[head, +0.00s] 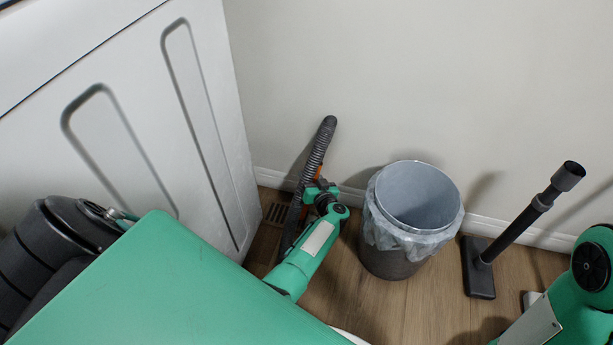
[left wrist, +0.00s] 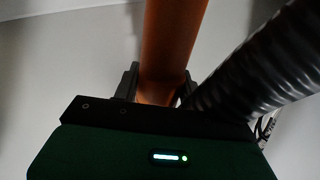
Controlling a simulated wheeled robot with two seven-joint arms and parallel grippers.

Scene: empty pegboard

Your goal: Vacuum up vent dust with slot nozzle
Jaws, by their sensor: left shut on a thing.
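My left gripper (head: 317,187) is shut on an orange vacuum handle (head: 319,172), which also shows between the fingers (left wrist: 158,88) in the left wrist view (left wrist: 170,45). A dark ribbed hose (head: 319,145) rises from beside the handle in the head view and runs along its right in the left wrist view (left wrist: 265,65). A long dark piece, apparently the slot nozzle (head: 291,222), slants down beside the vent; whether it touches the floor is unclear. The brown slatted floor vent (head: 275,214) lies left of it by the wall. Dust on it is too small to tell. My right gripper is out of view.
A grey bin (head: 384,262) with a clear liner stands right of my left arm. A black floor-brush tool with an upright tube (head: 512,235) stands farther right. A white panelled cabinet (head: 150,110) bounds the left. Wooden floor (head: 430,300) is open between bin and brush.

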